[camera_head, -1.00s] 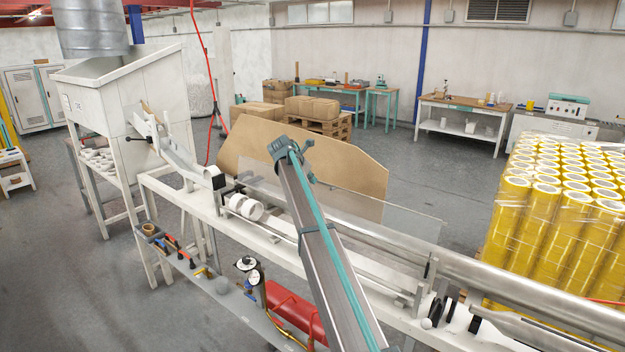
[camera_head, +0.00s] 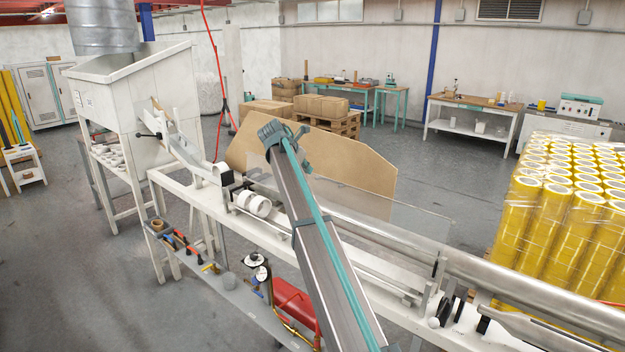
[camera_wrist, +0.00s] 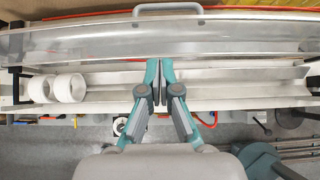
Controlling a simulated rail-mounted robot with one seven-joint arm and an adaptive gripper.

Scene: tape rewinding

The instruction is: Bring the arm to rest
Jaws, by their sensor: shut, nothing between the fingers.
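My gripper shows in the wrist view (camera_wrist: 159,98) with its two teal and grey fingers together and nothing between them. It is above the near edge of the white machine table, with the clear guard (camera_wrist: 200,42) just beyond the fingertips. In the head view the front of my arm (camera_head: 280,135) reaches up over the machine in the middle, and the fingers are hard to make out. Two white rolls (camera_head: 255,203) lie in the machine channel to the left of my arm. They also show at the left in the wrist view (camera_wrist: 58,88).
A white hopper (camera_head: 135,95) stands at the left end of the machine. A brown panel (camera_head: 350,165) stands behind the guard. Wrapped yellow rolls (camera_head: 555,210) are stacked at the right. A lower shelf (camera_head: 235,288) carries tools and a red tank (camera_head: 295,305).

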